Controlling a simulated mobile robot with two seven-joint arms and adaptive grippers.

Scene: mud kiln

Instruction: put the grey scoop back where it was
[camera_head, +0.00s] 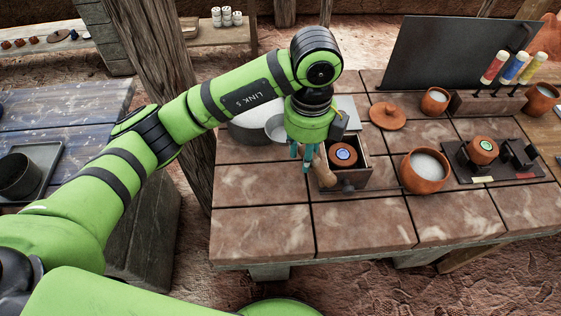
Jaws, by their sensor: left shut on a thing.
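The grey scoop (275,128) shows as a small round grey cup over the right side of a wide pale bowl (250,124) with white contents. My left gripper (301,159) points down just right of the cup, its teal fingers shut on the scoop. The fingers and wrist hide the scoop's handle and most of the grip. I cannot tell whether the cup touches the bowl. My right gripper is out of view.
Right beside my left gripper is an open box (352,181) holding a terracotta piece with a blue disc. A terracotta bowl of white powder (425,170), a lid (387,115) and a dark tray (508,176) stand further right. The tiled table's front (360,228) is clear.

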